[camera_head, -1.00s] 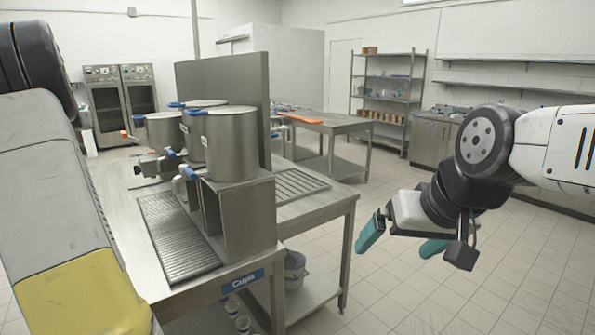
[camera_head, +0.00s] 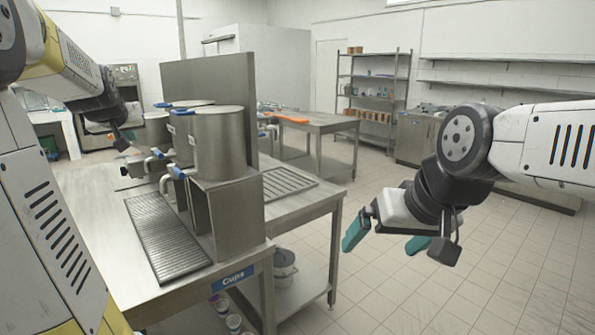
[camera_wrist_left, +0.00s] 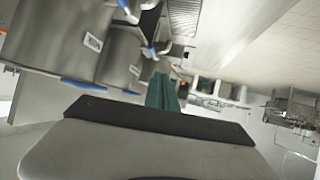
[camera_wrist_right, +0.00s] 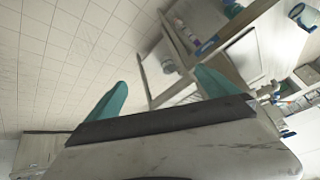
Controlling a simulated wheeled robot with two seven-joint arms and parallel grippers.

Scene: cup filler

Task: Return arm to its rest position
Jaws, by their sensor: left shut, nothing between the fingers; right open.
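My left arm (camera_head: 70,60) comes in from the upper left of the head view, and its dark wrist hangs beyond the table's left side, near the metal dispensers (camera_head: 222,145). In the left wrist view my left gripper (camera_wrist_left: 162,92) has its teal fingers together with nothing between them. Dispensers with blue rims fill the upper left there. My right gripper (camera_head: 380,240) is at the right of the head view, over open floor and clear of the table. Its teal fingers stand wide apart and empty in the right wrist view (camera_wrist_right: 163,92).
The steel table (camera_head: 125,278) carries the dispensers and a ribbed drip tray (camera_head: 165,238). Cups (camera_head: 234,322) and a bucket (camera_head: 284,266) stand below. A second table (camera_head: 330,122) and shelving (camera_head: 373,95) are behind. Floor at centre right is free.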

